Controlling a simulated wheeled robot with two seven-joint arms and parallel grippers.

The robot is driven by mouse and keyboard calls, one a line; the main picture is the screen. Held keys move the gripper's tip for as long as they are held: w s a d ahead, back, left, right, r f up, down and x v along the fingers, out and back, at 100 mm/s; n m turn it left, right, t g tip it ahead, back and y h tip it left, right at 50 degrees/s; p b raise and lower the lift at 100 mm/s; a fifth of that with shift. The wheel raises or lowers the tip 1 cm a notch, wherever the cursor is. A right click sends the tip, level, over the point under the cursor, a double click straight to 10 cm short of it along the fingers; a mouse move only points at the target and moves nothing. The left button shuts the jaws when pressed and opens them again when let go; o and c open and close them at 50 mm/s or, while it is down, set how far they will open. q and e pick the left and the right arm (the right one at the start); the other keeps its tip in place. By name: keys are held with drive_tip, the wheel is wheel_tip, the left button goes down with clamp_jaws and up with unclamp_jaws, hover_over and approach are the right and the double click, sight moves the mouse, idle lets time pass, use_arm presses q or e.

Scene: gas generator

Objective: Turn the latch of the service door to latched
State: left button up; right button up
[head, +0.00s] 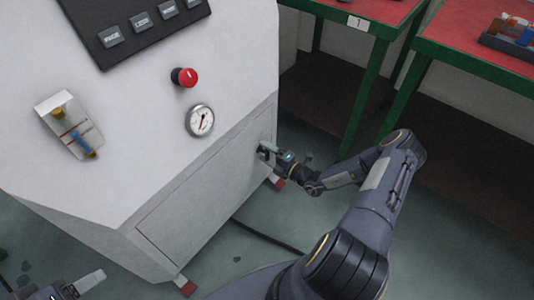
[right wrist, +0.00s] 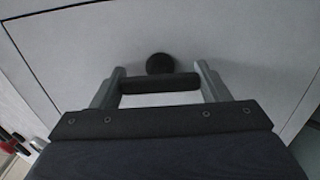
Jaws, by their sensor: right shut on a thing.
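The service door (head: 205,190) is a flat panel low on the front of the white generator cabinet, and it sits flush in its frame. Its latch is a dark handle with a round hub, near the door's right edge; it shows in the right wrist view (right wrist: 160,84). My right gripper (head: 266,152) is at the latch, with its two fingers at either end of the dark bar, shut on it. In the right wrist view the bar lies level across the picture. My left gripper (head: 85,287) shows only in part at the bottom left, and its jaws are unclear.
Above the door are a pressure gauge (head: 200,121), a red button (head: 185,77) and a black switch panel (head: 135,28). A sight glass (head: 70,127) is at the left. Green-framed tables with red tops (head: 480,47) stand behind my right arm. A dark cable (head: 268,236) lies on the floor.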

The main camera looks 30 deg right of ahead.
drive_tip(key=o, duration=1.4)
drive_tip(key=p+v, duration=0.1)
drive_tip(key=v, duration=0.7)
drive_tip(key=shift+p, duration=0.3)
drive_tip(key=shift+w, duration=0.1)
